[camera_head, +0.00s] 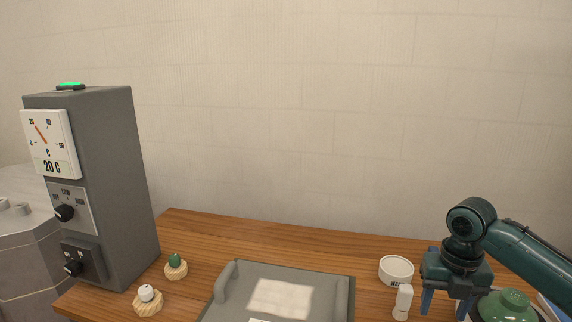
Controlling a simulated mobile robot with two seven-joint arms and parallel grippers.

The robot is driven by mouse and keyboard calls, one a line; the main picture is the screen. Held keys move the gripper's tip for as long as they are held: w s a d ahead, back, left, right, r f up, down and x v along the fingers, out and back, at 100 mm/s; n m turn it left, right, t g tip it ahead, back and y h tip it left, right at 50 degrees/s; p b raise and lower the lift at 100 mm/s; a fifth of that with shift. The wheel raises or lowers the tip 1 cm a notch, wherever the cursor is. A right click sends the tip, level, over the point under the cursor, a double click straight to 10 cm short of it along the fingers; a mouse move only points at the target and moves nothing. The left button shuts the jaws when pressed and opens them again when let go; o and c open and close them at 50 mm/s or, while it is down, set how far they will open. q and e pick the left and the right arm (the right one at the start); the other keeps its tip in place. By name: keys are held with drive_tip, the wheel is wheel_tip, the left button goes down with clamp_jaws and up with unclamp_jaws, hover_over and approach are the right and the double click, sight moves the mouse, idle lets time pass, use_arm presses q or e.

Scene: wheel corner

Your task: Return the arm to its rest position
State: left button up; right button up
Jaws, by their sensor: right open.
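My right gripper (445,303) is at the lower right in the head view, pointing down over the wooden table (290,240). Its blue fingers are spread apart with nothing visible between them. A white bottle (402,303) stands just left of the fingers. A white bowl with dark lettering (396,270) is behind the bottle. A green domed object (506,306) is right of the fingers, and I cannot tell whether they touch it. My left gripper is not in view.
A grey tray (343,300) holding a white sheet lies at the front middle. A tall grey control box (118,190) with dial and knobs stands at the left. Two small knobs, green (175,262) and white (146,294), sit on wooden bases. The table behind the tray is clear.

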drive_tip(key=s+a+f+m+t+y, duration=0.2)
drive_tip(key=s+a+f+m, duration=1)
drive_tip(key=a, duration=0.3)
drive_tip(key=s+d+f+m+t+h, duration=0.1)
drive_tip(key=s+d+m, duration=0.2)
drive_tip(key=s+m, duration=0.45)
drive_tip(key=s+d+f+m, duration=0.25)
drive_tip(key=s+m, duration=0.25)
drive_tip(key=m, duration=0.6)
drive_tip(key=w+a+f+t+y+p, duration=0.2)
drive_tip(key=w+a+f+t, duration=0.1)
drive_tip(key=w+a+t, duration=0.3)
drive_tip(key=shift+f+t, duration=0.35)
drive_tip(key=shift+t, duration=0.35)
